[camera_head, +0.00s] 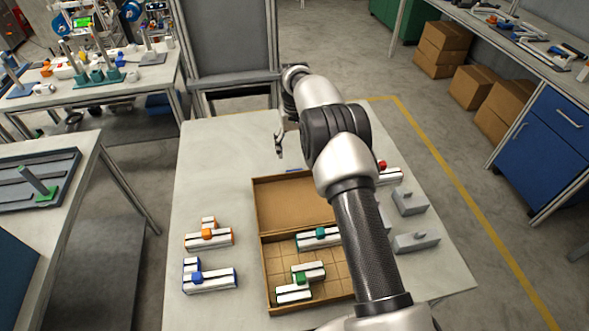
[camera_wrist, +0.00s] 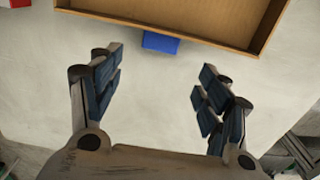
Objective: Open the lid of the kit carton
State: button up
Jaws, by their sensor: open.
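The kit carton (camera_head: 262,268) is a brown box with a gridded inside, standing on the pale table. Its lid (camera_head: 290,203) is swung open and lies back on the far side, inner face up. In the wrist view the lid (camera_wrist: 215,18) fills the top edge, with a blue tab (camera_wrist: 160,42) on its rim. My gripper (camera_head: 279,146) is open and empty beyond the lid. In the wrist view its fingers (camera_wrist: 160,78) are spread, apart from the tab. My arm hides the carton's right part.
Parts with green and teal knobs (camera_head: 300,281) lie in the carton. Parts with orange (camera_head: 208,236) and blue (camera_head: 208,279) knobs lie left of it. Grey parts (camera_head: 410,202) and a red-knobbed part (camera_head: 389,175) lie right. The table's far left is clear.

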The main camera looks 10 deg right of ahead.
aim_at(295, 170)
notch_tip(295, 170, down, 9)
jog(key=shift+f+b, duration=0.1)
jog(key=shift+b, duration=0.95)
jog(key=shift+c, duration=0.4)
jog(key=c, duration=1.4)
jog(key=shift+c, duration=0.2)
